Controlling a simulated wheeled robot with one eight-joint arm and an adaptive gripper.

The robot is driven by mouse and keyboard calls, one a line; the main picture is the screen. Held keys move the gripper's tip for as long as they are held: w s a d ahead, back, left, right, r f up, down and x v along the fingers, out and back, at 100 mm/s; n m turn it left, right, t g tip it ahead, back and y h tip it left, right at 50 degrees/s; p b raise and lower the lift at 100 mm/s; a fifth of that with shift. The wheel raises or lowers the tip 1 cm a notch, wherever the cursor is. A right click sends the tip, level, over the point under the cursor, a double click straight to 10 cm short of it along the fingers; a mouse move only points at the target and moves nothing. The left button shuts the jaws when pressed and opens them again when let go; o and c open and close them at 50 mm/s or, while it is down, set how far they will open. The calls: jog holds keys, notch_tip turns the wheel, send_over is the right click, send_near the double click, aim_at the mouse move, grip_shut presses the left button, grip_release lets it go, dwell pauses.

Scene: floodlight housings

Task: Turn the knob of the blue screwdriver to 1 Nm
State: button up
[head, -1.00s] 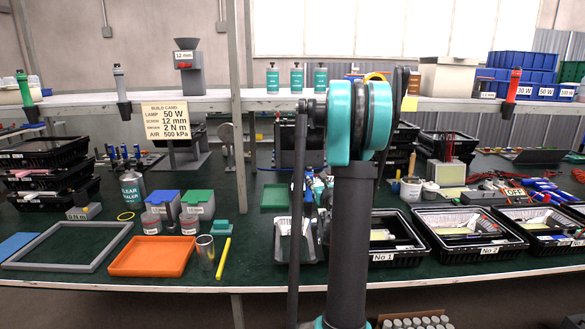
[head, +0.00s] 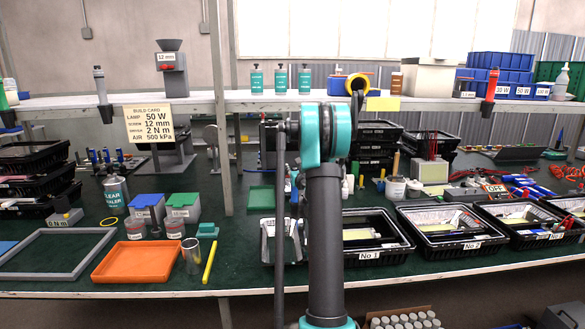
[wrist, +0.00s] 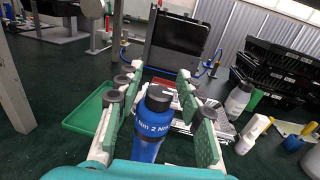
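The blue screwdriver (wrist: 149,128) stands roughly upright in the wrist view, with a dark cap on top and a white "2 Nm" marking on its body. Part of another "Nm" marking shows left of it. My gripper (wrist: 157,82) has its two green-padded fingers spread on either side of the screwdriver. Gaps show between the body and both fingers. The screwdriver's lower end is hidden behind the teal part of my gripper. In the head view my arm hides the gripper and the blue screwdriver.
A green tray (wrist: 88,112) lies left of the fingers. White bottles (wrist: 238,100) and stacked black bins (wrist: 275,75) stand to the right. A grey post (wrist: 12,85) rises at far left. In the head view, a build card (head: 149,124) hangs at the shelf and a red screwdriver (head: 492,84) stands there.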

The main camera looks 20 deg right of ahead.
jog(key=shift+w+d, duration=0.15)
jog(key=shift+w, duration=1)
jog(key=shift+c, duration=0.6)
grip_shut()
